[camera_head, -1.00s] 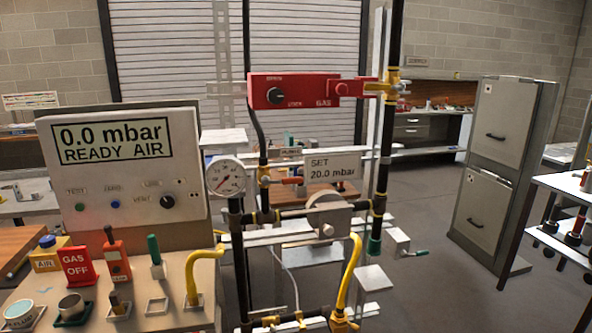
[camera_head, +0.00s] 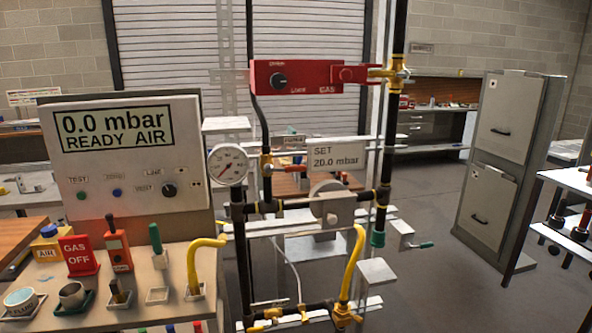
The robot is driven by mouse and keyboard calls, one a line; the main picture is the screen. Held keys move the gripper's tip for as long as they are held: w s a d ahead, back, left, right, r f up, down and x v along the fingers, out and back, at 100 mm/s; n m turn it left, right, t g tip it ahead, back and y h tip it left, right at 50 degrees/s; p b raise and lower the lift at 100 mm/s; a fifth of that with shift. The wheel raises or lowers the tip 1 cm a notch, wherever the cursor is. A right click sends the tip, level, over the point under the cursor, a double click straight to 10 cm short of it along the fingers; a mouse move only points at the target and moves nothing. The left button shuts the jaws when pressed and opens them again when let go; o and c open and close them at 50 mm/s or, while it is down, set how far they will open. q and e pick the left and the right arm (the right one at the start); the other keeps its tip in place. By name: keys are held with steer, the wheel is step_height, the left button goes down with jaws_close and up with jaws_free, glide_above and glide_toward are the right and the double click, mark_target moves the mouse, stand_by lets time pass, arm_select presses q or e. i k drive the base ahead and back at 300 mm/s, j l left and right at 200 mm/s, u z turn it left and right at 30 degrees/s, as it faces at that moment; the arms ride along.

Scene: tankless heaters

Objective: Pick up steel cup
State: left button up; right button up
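The steel cup (camera_head: 72,295) is a small grey metal cup with a dark open top. It stands in a dark green holder on the beige bench top at the lower left of the head view. It is just right of a white fluid cup (camera_head: 21,299) and in front of the red GAS OFF sign (camera_head: 79,256). Neither of my grippers shows in the head view.
The control panel (camera_head: 125,160) stands behind the bench items. A red and black tool (camera_head: 118,246), a green-handled tool (camera_head: 156,240) and a yellow elbow pipe (camera_head: 203,262) stand right of the cup. Black piping with a gauge (camera_head: 228,164) rises further right.

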mark_target(73, 297)
steer(key=u, duration=1.4)
